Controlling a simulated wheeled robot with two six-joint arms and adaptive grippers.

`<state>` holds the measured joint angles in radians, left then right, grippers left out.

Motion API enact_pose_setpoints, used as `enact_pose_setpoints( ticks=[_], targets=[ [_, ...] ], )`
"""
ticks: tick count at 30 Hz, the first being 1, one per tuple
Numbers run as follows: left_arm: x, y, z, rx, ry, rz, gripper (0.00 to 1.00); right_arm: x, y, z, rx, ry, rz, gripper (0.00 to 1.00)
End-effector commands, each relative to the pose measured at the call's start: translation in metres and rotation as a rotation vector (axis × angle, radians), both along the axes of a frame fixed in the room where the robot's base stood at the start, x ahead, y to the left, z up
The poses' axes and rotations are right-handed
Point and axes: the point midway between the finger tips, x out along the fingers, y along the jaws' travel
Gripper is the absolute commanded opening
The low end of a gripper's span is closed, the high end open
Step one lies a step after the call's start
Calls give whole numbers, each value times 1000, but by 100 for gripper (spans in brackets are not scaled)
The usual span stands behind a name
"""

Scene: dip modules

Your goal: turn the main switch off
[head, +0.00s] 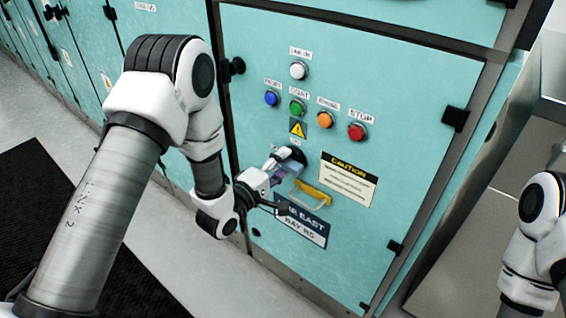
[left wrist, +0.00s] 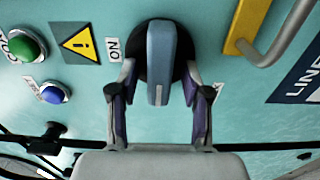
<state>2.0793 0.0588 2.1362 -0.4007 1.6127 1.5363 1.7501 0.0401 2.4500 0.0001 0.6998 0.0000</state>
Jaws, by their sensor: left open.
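The main switch (left wrist: 162,50) is a blue-grey handle on a round black base on the teal cabinet door. In the left wrist view the handle runs up and down, with the ON label (left wrist: 114,48) to its left. In the head view the switch base (head: 297,155) is partly hidden by my left gripper (head: 284,172). My left gripper (left wrist: 158,78) is open, with one finger on each side of the handle and a visible gap to it. My right gripper is not in view; only part of that arm shows at the right edge.
A CAUTION sign (head: 348,178) and a dark blue bay sign (head: 301,222) are nearby.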

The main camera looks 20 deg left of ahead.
Motion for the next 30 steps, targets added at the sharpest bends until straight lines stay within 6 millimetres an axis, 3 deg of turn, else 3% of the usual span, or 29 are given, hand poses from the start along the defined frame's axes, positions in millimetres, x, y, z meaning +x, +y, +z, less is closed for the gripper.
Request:
enact_pose_setpoints(
  ticks=[5, 12, 15, 30],
  targets=[
    [-30, 12, -1, -4, 6, 5, 48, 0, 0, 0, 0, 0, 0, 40],
    [-87, 33, -1, -6, 7, 6, 48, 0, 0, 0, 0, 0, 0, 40],
    [-101, 38, -1, -4, 5, 5, 48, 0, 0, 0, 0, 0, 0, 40],
    [-109, 40, 0, -2, 2, 1, 48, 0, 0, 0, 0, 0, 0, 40]
  ],
)
